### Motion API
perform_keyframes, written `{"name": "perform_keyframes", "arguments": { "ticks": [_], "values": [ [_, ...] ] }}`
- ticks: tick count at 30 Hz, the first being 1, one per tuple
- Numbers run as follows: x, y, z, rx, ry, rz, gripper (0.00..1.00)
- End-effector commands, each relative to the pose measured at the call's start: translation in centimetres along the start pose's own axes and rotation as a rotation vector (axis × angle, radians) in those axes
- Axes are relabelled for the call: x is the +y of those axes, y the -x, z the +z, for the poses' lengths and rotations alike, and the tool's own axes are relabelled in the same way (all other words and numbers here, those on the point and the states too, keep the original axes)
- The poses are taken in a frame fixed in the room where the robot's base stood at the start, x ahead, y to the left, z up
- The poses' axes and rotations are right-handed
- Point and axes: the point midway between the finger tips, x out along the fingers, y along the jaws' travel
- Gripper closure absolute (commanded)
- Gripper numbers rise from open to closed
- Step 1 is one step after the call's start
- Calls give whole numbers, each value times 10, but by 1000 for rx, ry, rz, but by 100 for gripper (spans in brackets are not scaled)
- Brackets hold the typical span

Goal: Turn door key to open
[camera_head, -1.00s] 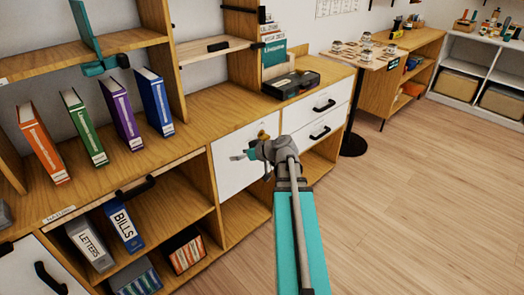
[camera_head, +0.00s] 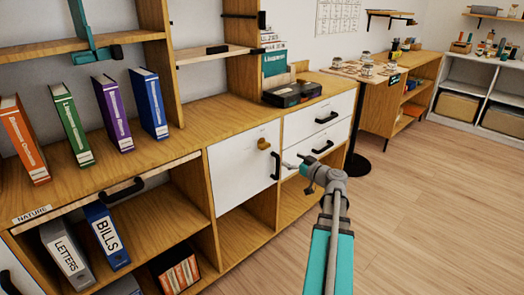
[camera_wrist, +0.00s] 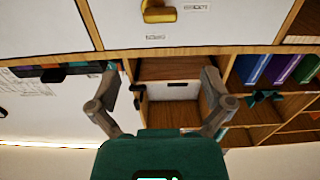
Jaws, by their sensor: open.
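A brass-coloured door key (camera_head: 263,143) sits at the upper part of a white cabinet door (camera_head: 236,176). The door looks closed, with a black handle (camera_head: 275,166) at its right edge. The key also shows at the top edge of the wrist view (camera_wrist: 158,11), partly cut off. My gripper (camera_head: 296,174) is to the right of and below the key in the head view, apart from it. In the wrist view its two fingers (camera_wrist: 161,90) are spread wide with nothing between them.
White drawers (camera_head: 318,121) with black handles adjoin the door on the right. Open shelves with binders (camera_head: 107,236) lie to its left. Books (camera_head: 148,103) and a dark box (camera_head: 292,92) stand on the top. The wooden floor (camera_head: 430,210) at right is clear.

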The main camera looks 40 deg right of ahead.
Motion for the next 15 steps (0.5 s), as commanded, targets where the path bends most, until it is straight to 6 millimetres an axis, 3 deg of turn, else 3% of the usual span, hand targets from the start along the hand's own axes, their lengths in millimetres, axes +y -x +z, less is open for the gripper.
{"name": "perform_keyframes", "arguments": {
  "ticks": [15],
  "values": [
    [0,-12,0,-1,-1,-1,0]
  ]
}}
